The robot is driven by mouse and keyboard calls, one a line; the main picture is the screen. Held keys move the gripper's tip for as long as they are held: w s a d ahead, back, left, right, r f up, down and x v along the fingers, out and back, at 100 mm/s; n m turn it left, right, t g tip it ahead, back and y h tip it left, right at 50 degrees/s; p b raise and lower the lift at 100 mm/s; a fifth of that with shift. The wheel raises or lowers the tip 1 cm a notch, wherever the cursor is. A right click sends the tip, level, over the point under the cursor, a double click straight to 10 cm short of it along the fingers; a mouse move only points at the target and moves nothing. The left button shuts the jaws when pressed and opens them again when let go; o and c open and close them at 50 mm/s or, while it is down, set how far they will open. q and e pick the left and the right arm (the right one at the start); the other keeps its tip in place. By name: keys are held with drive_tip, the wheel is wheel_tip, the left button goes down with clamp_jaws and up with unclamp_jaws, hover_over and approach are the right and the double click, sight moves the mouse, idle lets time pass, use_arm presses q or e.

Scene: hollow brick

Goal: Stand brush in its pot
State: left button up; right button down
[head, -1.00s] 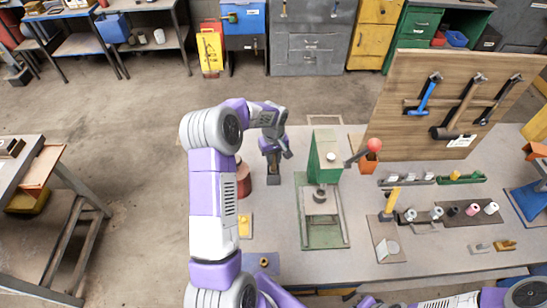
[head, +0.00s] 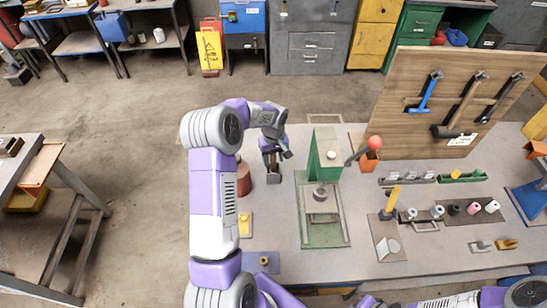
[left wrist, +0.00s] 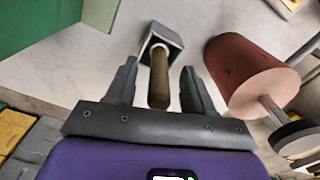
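The brush (left wrist: 159,80) has a brown wooden handle. In the left wrist view it stands in a small grey square pot (left wrist: 172,36), its handle pointing up toward the camera. Its lower end is hidden inside the pot. My left gripper (left wrist: 158,82) is open, with one finger on each side of the handle and gaps on both sides. In the head view my left gripper (head: 271,158) is above the dark pot (head: 273,178) on the bench. My right gripper is not in view.
A red-brown cylinder (left wrist: 250,75) stands close beside the pot; it also shows in the head view (head: 243,180). A green press (head: 324,160) with a red-knobbed lever stands to the right. A tool board (head: 440,100) and small parts lie farther right.

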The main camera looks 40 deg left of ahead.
use_arm(q)
drive_tip(key=shift+r, duration=3.8)
